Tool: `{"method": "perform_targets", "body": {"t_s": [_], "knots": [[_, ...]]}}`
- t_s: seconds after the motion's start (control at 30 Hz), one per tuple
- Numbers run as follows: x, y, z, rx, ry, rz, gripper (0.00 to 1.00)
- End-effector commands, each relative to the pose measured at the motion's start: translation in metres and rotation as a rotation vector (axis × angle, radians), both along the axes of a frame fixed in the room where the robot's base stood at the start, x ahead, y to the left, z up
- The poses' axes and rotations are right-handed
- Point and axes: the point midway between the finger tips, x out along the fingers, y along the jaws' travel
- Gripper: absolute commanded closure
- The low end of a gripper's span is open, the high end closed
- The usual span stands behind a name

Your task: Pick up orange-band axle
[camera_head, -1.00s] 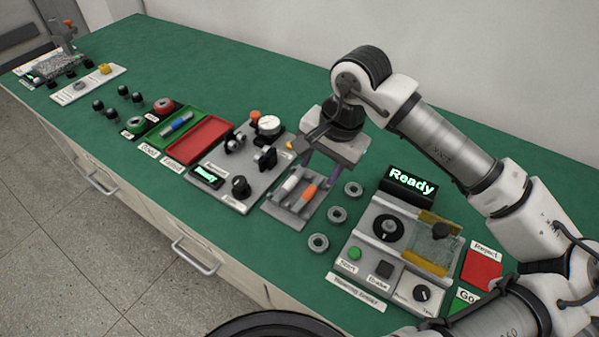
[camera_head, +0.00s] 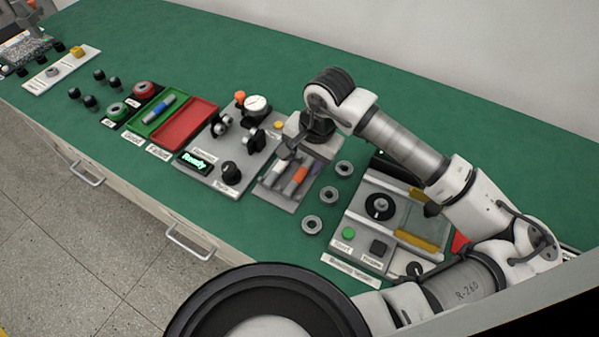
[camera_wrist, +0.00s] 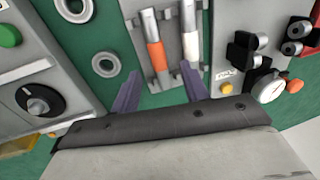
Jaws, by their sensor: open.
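The orange-band axle (camera_head: 299,175) lies in a grey tray (camera_head: 276,198) beside a white-band axle (camera_head: 279,169). In the wrist view the orange-band axle (camera_wrist: 155,52) lies ahead of my gripper (camera_wrist: 160,88), between the lines of its two purple fingers. The white-band axle (camera_wrist: 190,45) is in line with the right finger. My gripper (camera_head: 301,160) is open and empty, over the far end of the tray. The wrist partly hides the tray's far end in the head view. I cannot tell the exact height of the fingertips.
Several grey rings (camera_head: 322,196) lie right of the tray, near a machine with a black dial (camera_head: 379,206). Left are a gauge fixture (camera_head: 228,172), a red tray (camera_head: 183,133) and a green tray (camera_head: 145,125) holding a blue-band axle (camera_head: 160,108).

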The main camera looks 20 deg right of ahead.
Motion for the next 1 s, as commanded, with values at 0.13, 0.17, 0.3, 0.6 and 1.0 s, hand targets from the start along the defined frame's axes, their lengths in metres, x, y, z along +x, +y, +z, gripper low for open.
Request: {"method": "perform_targets", "body": {"t_s": [0.13, 0.17, 0.3, 0.6, 1.0], "knots": [[-0.001, 0.004, -0.013, 0.006, 0.002, -0.001, 0.55], [-0.001, 0.004, -0.017, 0.006, 0.002, -0.001, 0.55], [0.001, 0.006, -0.036, 0.004, 0.003, -0.001, 0.55], [0.002, 0.007, -0.047, 0.0, 0.0, -0.001, 0.55], [0.002, 0.007, -0.046, 0.0, 0.0, -0.001, 0.99]]}}
